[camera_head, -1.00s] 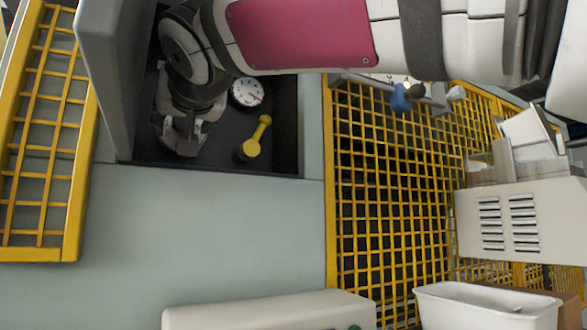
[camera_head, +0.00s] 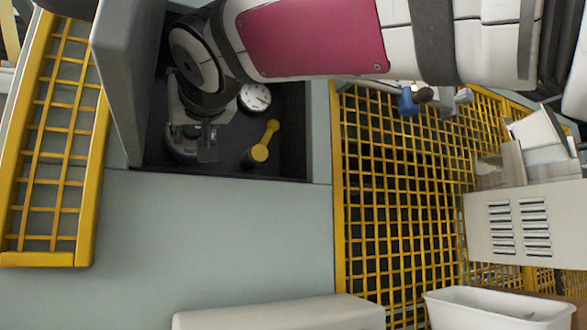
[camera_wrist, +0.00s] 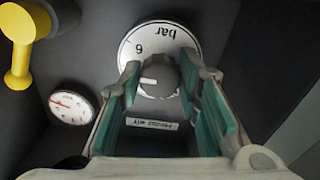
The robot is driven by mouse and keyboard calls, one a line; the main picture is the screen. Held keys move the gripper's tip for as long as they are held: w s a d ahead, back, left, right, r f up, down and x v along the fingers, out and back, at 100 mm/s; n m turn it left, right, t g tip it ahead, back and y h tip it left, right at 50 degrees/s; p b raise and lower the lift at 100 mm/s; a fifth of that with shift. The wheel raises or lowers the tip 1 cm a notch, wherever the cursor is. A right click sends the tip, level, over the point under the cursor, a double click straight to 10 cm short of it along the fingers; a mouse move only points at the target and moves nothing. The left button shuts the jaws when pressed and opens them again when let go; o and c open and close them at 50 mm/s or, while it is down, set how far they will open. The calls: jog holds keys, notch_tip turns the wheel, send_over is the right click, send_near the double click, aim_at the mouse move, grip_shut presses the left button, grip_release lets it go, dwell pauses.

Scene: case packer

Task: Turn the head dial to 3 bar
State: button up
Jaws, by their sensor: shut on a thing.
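The head dial is a dark round knob (camera_wrist: 158,78) with a white pointer mark, set on a white scale plate (camera_wrist: 160,36). The pointer mark lies on the left side of the knob in the wrist view. The scale shows "bar" and a "6" upside down; other figures are hidden by the knob and fingers. My gripper (camera_wrist: 160,76) is shut on the knob, one teal-padded finger on each side. A small label (camera_wrist: 153,124) sits below the knob.
A white round gauge (camera_head: 255,97) with a red needle (camera_wrist: 71,106) sits beside the dial. A yellow lever (camera_head: 262,148) stands near it. The open grey door (camera_head: 118,75) bounds the recess at left. Yellow mesh guards (camera_head: 390,190) stand to the right.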

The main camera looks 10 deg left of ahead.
jog(key=n+p, duration=0.1)
jog(key=n, duration=0.3)
jog(key=n+p, duration=0.1)
jog(key=n, duration=0.4)
jog(key=n+p, duration=0.1)
jog(key=n, duration=0.3)
jog(key=shift+r+n+p, duration=0.1)
jog(key=shift+n+p, duration=0.2)
jog(key=shift+p, duration=0.1)
jog(key=shift+n+p, duration=0.8)
jog(key=shift+n, duration=1.3)
jog(key=o, duration=1.1)
jog(key=shift+o, duration=0.2)
jog(key=shift+d, duration=0.15)
